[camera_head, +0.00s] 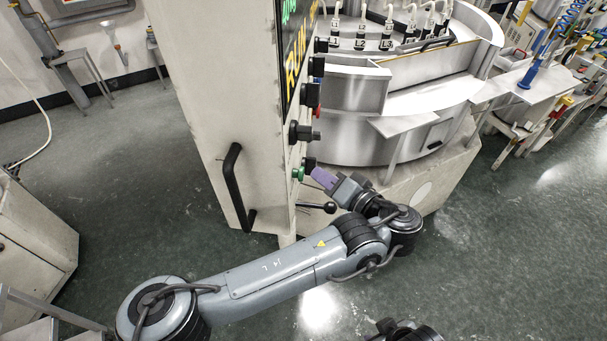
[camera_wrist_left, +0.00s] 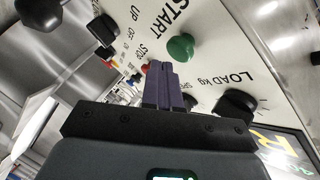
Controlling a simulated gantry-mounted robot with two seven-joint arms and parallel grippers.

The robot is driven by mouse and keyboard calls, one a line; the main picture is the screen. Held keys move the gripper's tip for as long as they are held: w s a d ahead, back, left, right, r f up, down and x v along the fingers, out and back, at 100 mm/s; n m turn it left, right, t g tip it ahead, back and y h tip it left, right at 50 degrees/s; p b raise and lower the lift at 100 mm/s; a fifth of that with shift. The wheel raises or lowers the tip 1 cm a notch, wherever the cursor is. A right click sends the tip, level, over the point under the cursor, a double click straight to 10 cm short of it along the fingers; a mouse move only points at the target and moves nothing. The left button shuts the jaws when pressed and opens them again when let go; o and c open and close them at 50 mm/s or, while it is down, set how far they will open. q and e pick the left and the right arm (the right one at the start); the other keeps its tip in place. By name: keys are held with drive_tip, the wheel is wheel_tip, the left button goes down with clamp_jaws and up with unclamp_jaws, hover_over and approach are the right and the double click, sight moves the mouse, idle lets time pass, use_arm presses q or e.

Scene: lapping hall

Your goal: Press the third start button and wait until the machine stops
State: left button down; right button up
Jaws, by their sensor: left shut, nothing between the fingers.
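The green start button (camera_head: 298,173) sits low on the control panel's side face in the head view. The left wrist view shows the green button (camera_wrist_left: 180,47) beside the word START. My left gripper (camera_head: 318,174) has its purple fingers shut and empty, close to the panel just right of the button. In the left wrist view the fingertips (camera_wrist_left: 160,66) point at the panel, a little below and left of the button; I see no clear contact. The display (camera_head: 292,70) on the cabinet shows RUN in yellow. The round steel machine (camera_head: 420,90) stands behind. My right gripper is not visible.
Black knobs (camera_head: 299,132) and a red button (camera_head: 317,111) sit along the same panel. A black-knobbed lever (camera_head: 329,208) sticks out below my left gripper. A black handle (camera_head: 231,187) is on the cabinet (camera_head: 205,90). A bench with tools (camera_head: 535,80) stands right. The floor left is open.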

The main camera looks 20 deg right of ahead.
use_arm(q)
drive_tip(key=d+b, duration=0.1)
drive_tip(key=s+d+b, duration=0.1)
drive_tip(key=d, duration=0.1)
drive_tip(key=s+d+b, duration=0.1)
drive_tip(key=shift+d, duration=0.25)
idle(0.3)
idle(1.0)
